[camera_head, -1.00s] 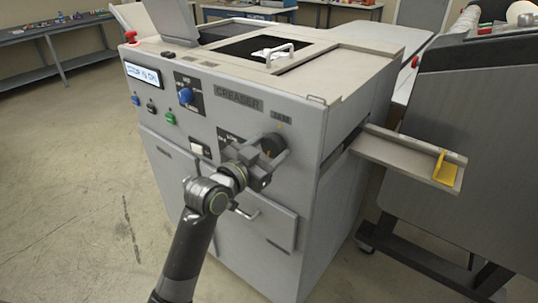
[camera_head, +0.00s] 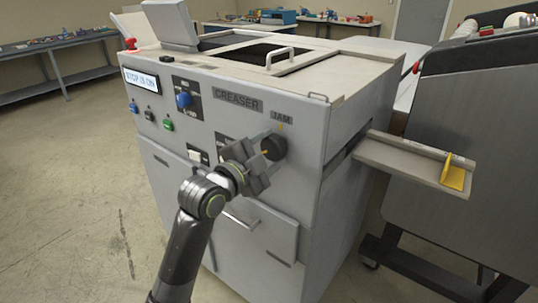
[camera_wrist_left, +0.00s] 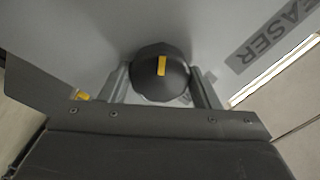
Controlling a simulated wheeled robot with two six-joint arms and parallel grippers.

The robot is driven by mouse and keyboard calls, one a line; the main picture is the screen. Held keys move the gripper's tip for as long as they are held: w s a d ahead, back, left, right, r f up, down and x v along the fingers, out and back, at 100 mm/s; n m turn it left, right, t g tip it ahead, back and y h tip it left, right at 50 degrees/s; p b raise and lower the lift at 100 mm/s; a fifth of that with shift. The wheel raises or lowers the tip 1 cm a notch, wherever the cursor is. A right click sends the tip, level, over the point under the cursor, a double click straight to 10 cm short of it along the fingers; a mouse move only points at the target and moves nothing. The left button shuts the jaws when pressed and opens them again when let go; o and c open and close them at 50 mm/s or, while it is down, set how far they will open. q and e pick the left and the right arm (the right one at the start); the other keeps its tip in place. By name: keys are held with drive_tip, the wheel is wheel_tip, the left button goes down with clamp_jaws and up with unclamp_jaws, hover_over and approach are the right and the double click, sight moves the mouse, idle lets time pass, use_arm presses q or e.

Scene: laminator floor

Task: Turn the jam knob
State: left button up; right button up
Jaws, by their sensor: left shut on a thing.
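The jam knob (camera_head: 274,147) is a round black knob under the JAM label (camera_head: 282,117), on the upper right of the grey creaser's (camera_head: 228,180) front panel. My left gripper (camera_head: 266,154) is at the knob, its fingers on either side. In the left wrist view the knob (camera_wrist_left: 160,82) sits between the two fingertips (camera_wrist_left: 161,88), with a yellow mark on its face running nearly up and down in the picture. My left gripper is shut on the knob. The fingers and wrist hide part of the panel. My right gripper is not in view.
A blue knob (camera_head: 184,99) and several coloured buttons are at the panel's left. A display (camera_head: 148,79) reads "STOP IS ON". A red button (camera_head: 130,43) is on top. A tray (camera_head: 415,160) with a yellow guide (camera_head: 455,173) juts out right. Open floor lies left.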

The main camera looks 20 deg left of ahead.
use_arm(q)
drive_tip(key=shift+f+m, duration=0.15)
drive_tip(key=shift+m, duration=0.15)
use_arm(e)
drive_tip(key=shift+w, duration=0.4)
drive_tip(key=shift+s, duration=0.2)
use_arm(q)
drive_tip(key=o, duration=1)
drive_tip(key=shift+s, duration=0.15)
drive_tip(key=p+v, duration=0.6)
drive_tip(key=v, duration=1.1)
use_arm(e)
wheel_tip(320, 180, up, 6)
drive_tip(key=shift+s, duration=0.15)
